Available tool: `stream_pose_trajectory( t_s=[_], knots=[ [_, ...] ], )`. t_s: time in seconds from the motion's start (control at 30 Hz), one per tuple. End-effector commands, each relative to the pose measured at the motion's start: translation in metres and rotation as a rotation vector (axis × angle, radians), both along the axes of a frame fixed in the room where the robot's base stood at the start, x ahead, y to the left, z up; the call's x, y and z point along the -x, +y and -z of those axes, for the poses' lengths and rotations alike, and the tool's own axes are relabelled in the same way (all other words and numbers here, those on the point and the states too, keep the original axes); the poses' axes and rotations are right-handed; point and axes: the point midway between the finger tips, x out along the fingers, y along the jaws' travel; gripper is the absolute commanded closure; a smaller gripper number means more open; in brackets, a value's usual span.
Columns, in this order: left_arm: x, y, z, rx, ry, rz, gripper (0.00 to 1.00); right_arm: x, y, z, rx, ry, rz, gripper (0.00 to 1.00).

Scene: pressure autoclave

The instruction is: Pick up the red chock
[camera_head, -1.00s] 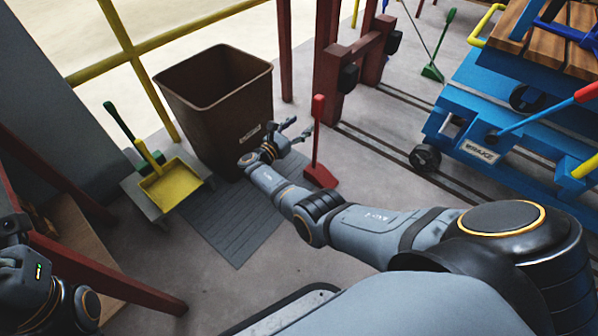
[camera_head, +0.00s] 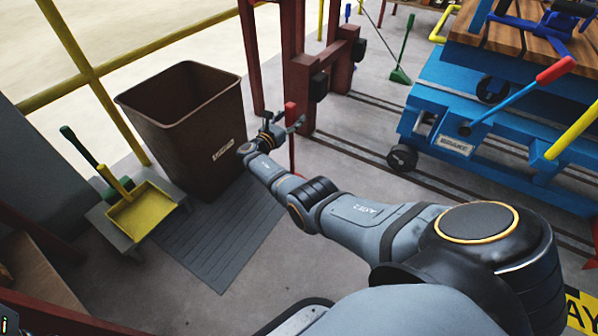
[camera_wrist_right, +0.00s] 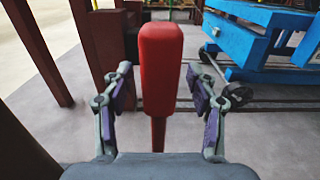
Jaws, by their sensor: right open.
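The red chock stands on the floor with its upright red handle (camera_head: 291,112) at my right gripper (camera_head: 285,124). In the right wrist view its thick red grip (camera_wrist_right: 160,68) rises between the two open fingers of the right gripper (camera_wrist_right: 161,95), with a gap on each side. The thinner red stem runs down behind the gripper body. My left gripper is not clearly visible; only a dark bit of my left arm shows at the lower left corner.
A brown bin (camera_head: 190,130) stands left of the right gripper, by a grey ribbed mat (camera_head: 225,250). A yellow dustpan (camera_head: 141,212) lies on a small stand. Dark red posts (camera_head: 298,85) stand just behind. A blue cart (camera_head: 470,150) stands at the right, with floor rails before it.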

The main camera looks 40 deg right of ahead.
Motion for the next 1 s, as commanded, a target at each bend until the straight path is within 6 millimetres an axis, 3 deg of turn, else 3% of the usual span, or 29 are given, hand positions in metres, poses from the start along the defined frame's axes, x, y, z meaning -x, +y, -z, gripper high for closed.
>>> stream_pose_trajectory(
  t_s=[0.13, 0.57, 1.0],
  knots=[
    [0.0001, -0.0001, -0.0014, 0.0, 0.0, 0.0, 1.0, 0.0, 0.0007, -0.0009, -0.001, 0.0, -0.001, 0.42],
    [0.0007, 0.0002, -0.0018, 0.002, -0.003, -0.001, 1.0, 0.0003, 0.001, -0.0005, -0.001, 0.0, -0.001, 1.0],
    [0.0009, 0.0004, -0.003, 0.003, -0.003, -0.001, 1.0, -0.0004, 0.0006, -0.0041, 0.003, -0.003, 0.0, 1.0]
  ],
)
